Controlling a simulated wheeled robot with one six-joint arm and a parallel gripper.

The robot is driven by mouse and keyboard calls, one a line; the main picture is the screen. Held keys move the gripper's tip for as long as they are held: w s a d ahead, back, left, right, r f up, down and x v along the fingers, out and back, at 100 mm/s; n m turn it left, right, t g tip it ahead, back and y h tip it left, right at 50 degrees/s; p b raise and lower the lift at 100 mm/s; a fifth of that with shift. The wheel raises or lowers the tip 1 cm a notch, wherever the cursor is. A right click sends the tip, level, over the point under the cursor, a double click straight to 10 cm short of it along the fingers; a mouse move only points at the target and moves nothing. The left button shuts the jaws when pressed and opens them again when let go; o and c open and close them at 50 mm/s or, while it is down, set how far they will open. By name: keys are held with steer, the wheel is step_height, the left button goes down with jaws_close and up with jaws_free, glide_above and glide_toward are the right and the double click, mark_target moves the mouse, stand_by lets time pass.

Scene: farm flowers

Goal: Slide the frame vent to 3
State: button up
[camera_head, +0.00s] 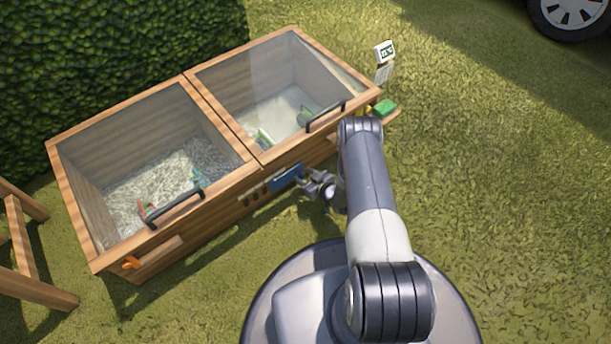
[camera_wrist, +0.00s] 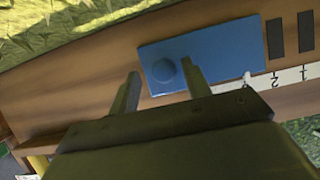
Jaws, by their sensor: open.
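The blue vent slide (camera_head: 287,177) sits on the front wooden wall of the cold frame, to the right of a row of dark vent slots (camera_head: 254,194). In the wrist view the slide (camera_wrist: 225,50) carries a round blue knob (camera_wrist: 165,72). My gripper (camera_wrist: 160,68) is open, with one finger on each side of the knob; whether they touch it I cannot tell. A white scale strip (camera_wrist: 290,76) below the slide shows 2 and 1; its rest is partly hidden by my gripper. My gripper (camera_head: 318,186) is at the slide's right side in the head view.
The cold frame has two glazed lids with black handles (camera_head: 175,208) (camera_head: 326,116). An orange knob (camera_head: 131,263) is at its left front. A green object (camera_head: 385,108) and a small display (camera_head: 384,52) stand at the right end. A wooden stand (camera_head: 30,260) is left; grass is open on the right.

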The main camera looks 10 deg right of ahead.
steer(key=p+v, duration=0.4)
steer(key=v, duration=0.6)
steer(key=shift+s+r, duration=0.15)
steer(key=b+x, duration=0.4)
steer(key=x, duration=0.7)
steer(key=shift+s+b, duration=0.1)
steer(key=shift+b, duration=0.25)
steer(key=shift+s+a, duration=0.25)
steer(key=shift+a, duration=0.3)
steer(key=shift+a, duration=0.1)
